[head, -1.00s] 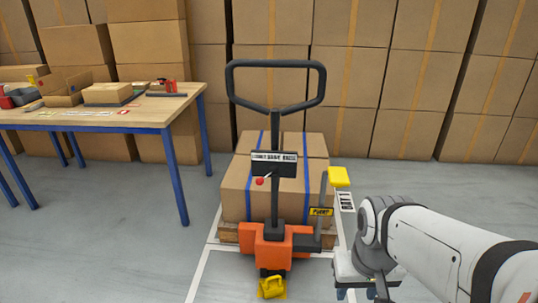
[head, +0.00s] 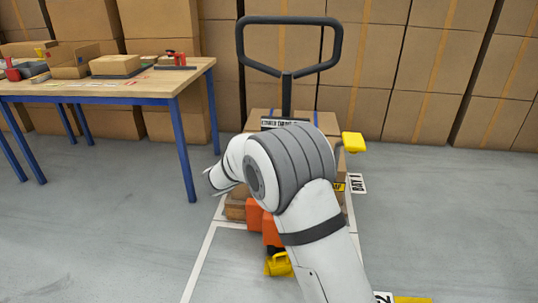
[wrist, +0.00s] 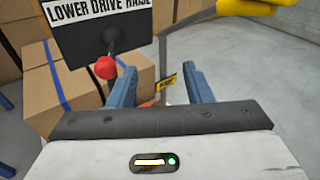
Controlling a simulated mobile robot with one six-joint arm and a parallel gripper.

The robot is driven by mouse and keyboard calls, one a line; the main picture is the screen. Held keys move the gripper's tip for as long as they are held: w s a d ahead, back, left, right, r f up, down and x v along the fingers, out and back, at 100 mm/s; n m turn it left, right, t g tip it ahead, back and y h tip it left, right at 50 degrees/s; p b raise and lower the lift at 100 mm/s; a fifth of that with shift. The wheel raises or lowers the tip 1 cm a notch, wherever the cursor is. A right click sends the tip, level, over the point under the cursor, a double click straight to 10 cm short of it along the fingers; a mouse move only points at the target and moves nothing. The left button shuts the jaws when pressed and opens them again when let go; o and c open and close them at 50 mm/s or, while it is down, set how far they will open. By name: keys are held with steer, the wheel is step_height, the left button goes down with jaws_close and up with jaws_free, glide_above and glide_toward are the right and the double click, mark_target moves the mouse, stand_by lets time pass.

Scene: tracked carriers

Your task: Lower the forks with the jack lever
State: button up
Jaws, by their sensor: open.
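A pallet jack stands ahead with its black loop handle (head: 288,22) upright. In the wrist view, a black sign (wrist: 105,30) reads "LOWER DRIVE RAISE", and a small lever with a red knob (wrist: 105,68) sits below it. My gripper (wrist: 163,78) is open, its two blue fingers apart with nothing held. The red knob appears just left of the left fingertip, outside the gap; touching cannot be told. A grey bar with a yellow grip (wrist: 247,7) appears between and beyond the fingers. In the head view my arm hides the red knob and my fingers.
Strapped cartons (wrist: 55,90) stand on the jack. The yellow grip (head: 353,142) sticks out right of the handle. A blue-legged table (head: 150,96) with boxes and tools stands at left. Stacked cartons line the back wall. Floor at right is clear.

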steer(key=w+a+f+n+t+y, duration=0.1)
steer(key=w+a+f+n+t, duration=0.15)
steer(key=a, duration=0.35)
steer(key=shift+n, duration=0.35)
steer(key=x, duration=0.2)
steer(key=b+x, duration=0.1)
steer(key=x, duration=0.1)
steer(key=r+b+x, duration=0.1)
steer(key=x, duration=0.2)
steer(key=shift+c, duration=0.3)
steer(key=shift+s, duration=0.1)
jaws_close()
